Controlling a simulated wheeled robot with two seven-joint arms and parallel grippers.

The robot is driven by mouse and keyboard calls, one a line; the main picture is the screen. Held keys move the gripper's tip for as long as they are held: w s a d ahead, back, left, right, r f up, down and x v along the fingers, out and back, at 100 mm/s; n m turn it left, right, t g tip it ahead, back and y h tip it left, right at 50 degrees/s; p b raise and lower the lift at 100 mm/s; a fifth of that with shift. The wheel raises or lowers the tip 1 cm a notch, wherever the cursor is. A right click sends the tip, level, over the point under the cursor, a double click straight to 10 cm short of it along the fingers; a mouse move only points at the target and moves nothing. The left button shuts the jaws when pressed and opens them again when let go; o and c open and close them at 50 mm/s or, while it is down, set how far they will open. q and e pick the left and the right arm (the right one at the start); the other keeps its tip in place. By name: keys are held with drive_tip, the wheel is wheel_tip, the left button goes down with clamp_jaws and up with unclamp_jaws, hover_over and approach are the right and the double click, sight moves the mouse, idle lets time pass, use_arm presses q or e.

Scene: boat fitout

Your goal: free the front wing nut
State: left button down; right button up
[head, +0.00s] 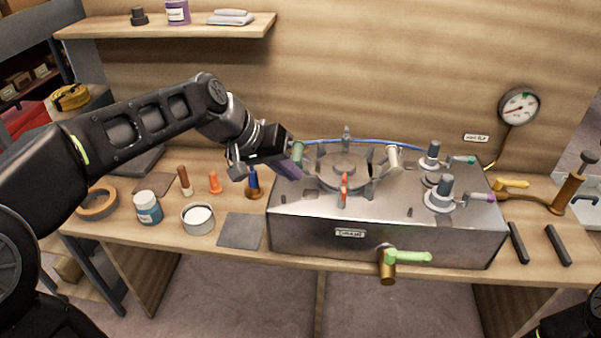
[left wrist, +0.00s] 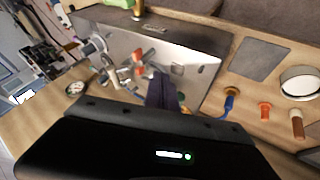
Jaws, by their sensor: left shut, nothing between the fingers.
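The front wing nut (head: 344,188) is orange-red and stands upright at the near edge of the round grey hatch cover (head: 345,168) on top of the metal tank (head: 315,208). It also shows small in the left wrist view (left wrist: 138,56). A grey wing nut (head: 346,134) stands at the back of the cover. My left gripper (head: 294,173) is shut and empty, its purple-grey fingers above the tank's left end, left of the front wing nut and apart from it.
A drain valve with a green handle (head: 410,257) juts from the tank's front. Two grey fittings (head: 440,195) stand on the tank's right. A blue-handled tool (head: 254,183), a tin (head: 198,218) and a jar (head: 148,207) stand left. A grey mat (head: 241,231) lies clear.

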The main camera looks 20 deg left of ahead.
sight(343, 194)
use_arm(q)
drive_tip(key=x, duration=0.8)
drive_tip(key=d+p, duration=0.1)
drive_tip(key=w+d, duration=0.1)
drive_tip(key=d, duration=0.1)
drive_tip(key=shift+d+f+p, duration=0.15)
drive_tip(key=shift+p, duration=0.2)
drive_tip(key=shift+w+d+f, duration=0.1)
drive_tip(key=shift+w+d, duration=0.05)
drive_tip(key=shift+d, duration=0.3)
use_arm(e)
drive_tip(key=shift+r, duration=0.95)
drive_tip(key=shift+d, duration=0.1)
